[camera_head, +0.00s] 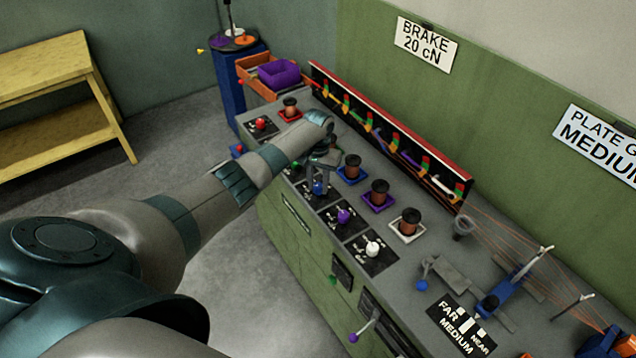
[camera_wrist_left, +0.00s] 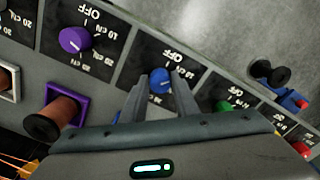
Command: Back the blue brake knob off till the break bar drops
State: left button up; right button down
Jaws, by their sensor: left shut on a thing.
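The blue brake knob (camera_head: 319,188) sits on a black dial plate in the row along the bench's front edge. In the left wrist view the knob (camera_wrist_left: 160,80) shows between the two fingertips, with OFF and cN marks around it. My left gripper (camera_head: 318,180) is shut on the knob, pointing down from above. The fingers hide part of its dial, and I cannot read the setting. The long board (camera_head: 455,186) behind the spools has a red top and a row of coloured levers; my wrist is near its left part. I cannot tell which lever is the blue line's break bar. My right gripper is out of view.
A purple knob (camera_wrist_left: 75,40) and a green knob (camera_wrist_left: 224,106) flank the blue one. Copper spools stand on coloured trays behind; the blue tray (camera_head: 350,181) is close to my gripper. A wall sign (camera_head: 427,44) reads BRAKE 20 cN. Floor before the bench is clear.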

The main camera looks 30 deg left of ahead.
aim_at(318, 185)
pick_arm(q)
jog(key=o, duration=1.1)
jog(key=shift+c, duration=0.2)
jog(key=shift+r, duration=0.1)
notch_tip(318, 185, up, 17)
jog(key=b, duration=0.5)
jog(key=shift+r, duration=0.15)
